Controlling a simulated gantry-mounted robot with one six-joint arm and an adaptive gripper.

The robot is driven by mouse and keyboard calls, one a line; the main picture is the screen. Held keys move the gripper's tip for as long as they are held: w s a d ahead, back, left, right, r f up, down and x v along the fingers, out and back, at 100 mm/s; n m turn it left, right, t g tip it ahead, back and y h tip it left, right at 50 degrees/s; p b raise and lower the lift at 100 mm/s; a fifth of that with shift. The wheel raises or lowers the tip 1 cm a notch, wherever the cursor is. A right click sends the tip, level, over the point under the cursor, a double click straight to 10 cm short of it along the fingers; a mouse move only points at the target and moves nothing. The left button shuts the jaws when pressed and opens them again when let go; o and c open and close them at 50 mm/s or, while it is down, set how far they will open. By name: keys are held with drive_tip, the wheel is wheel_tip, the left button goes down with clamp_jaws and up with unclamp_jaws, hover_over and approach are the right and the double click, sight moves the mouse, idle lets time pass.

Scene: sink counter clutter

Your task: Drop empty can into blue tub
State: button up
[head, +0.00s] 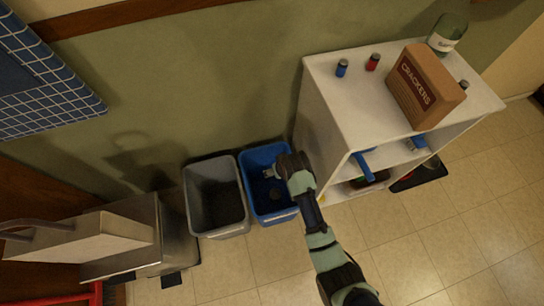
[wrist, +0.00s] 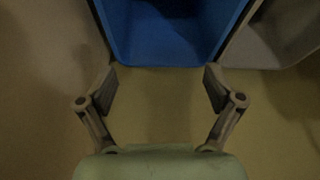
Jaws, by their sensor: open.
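The blue tub (head: 257,196) stands on the floor between a grey bin and the white shelf unit. It also shows at the top of the wrist view (wrist: 175,35). My gripper (head: 270,173) is over the tub in the head view, its fingers apart. In the wrist view my gripper (wrist: 160,88) is open with nothing between its fingers. A small dark shape shows inside the tub, but I cannot tell whether it is a can. A blue can (head: 342,68) and a red can (head: 373,62) stand upright on the shelf top; I cannot tell which cans are empty.
The grey bin (head: 200,188) stands left of the tub. The white shelf unit (head: 345,100) stands close on the right. A cracker box (head: 425,88), a green bottle (head: 447,35) and another small can (head: 463,85) are on top. The tiled floor in front is clear.

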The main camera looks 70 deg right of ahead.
drive_tip(key=v, duration=0.4)
drive_tip(key=shift+r, duration=0.15)
idle(0.5)
drive_tip(key=w+a+r+n+t+p, duration=0.2)
drive_tip(key=w+a+r+t+p, duration=0.15)
drive_tip(key=w+a+r, duration=0.6)
drive_tip(key=w+a+r+n+t+p, duration=0.2)
drive_tip(key=w+a+r+n+p, duration=0.3)
drive_tip(key=r, duration=0.7)
drive_tip(key=a+r+n+t+y+p, duration=0.2)
drive_tip(key=a+r+t+y+p, duration=0.15)
drive_tip(key=a+r, duration=1.55)
wheel_tip(320, 180, up, 37)
drive_tip(key=a+p, duration=0.1)
drive_tip(key=p, duration=3.6)
drive_tip(key=shift+s+t+p, duration=0.3)
drive_tip(key=shift+s+p, duration=0.1)
drive_tip(key=shift+s, duration=0.05)
